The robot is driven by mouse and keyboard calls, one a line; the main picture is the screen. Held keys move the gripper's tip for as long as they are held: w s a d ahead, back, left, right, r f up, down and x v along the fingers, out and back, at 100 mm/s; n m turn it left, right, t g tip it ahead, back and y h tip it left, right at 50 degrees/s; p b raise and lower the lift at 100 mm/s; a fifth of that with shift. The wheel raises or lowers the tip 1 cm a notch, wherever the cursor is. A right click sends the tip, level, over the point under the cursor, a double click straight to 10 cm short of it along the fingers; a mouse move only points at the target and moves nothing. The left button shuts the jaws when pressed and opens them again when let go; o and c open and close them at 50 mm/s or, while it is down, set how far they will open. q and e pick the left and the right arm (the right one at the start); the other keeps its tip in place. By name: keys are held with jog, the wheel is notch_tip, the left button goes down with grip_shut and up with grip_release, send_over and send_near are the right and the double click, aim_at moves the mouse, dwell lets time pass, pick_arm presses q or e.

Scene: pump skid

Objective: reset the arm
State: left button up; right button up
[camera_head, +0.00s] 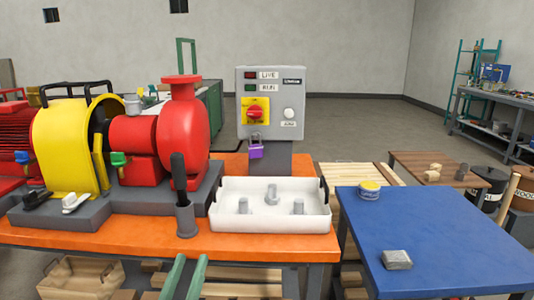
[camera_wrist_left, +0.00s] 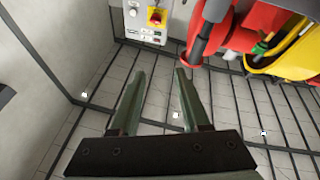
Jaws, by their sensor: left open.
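My left gripper (camera_head: 191,262) shows at the bottom of the head view as two green fingers, in front of the orange bench's front edge. It is open, with a gap between the fingers. My right gripper is in neither view.
The orange bench (camera_head: 100,236) holds the red pump (camera_head: 182,130), yellow guard (camera_head: 62,150), white tray (camera_head: 270,226) and a grey control box (camera_head: 270,100) with a purple padlock (camera_head: 256,151). A blue table (camera_head: 440,235) stands right, mostly clear.

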pick_arm(q)
jog(key=s+d+f+m+g+h, duration=0.4)
jog(key=s+f, duration=0.1)
jog(key=f, duration=0.4)
jog(key=s+a+f+g+y, duration=0.2)
jog(key=s+f+g, duration=0.4)
jog(key=f, duration=0.6)
jog(key=s+a+f+g+y, duration=0.25)
jog(key=s+f, duration=0.45)
jog(key=f, duration=0.4)
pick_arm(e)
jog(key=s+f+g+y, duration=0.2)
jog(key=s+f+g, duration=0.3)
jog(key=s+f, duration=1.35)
pick_arm(q)
notch_tip(320, 180, up, 12)
jog(key=s+a+n+p, duration=0.1)
jog(key=a+p, duration=0.1)
jog(key=p, duration=1.5)
jog(key=shift+s+a+r+y, duration=0.15)
jog(key=shift+s+r+y, duration=0.1)
jog(key=shift+y, duration=0.1)
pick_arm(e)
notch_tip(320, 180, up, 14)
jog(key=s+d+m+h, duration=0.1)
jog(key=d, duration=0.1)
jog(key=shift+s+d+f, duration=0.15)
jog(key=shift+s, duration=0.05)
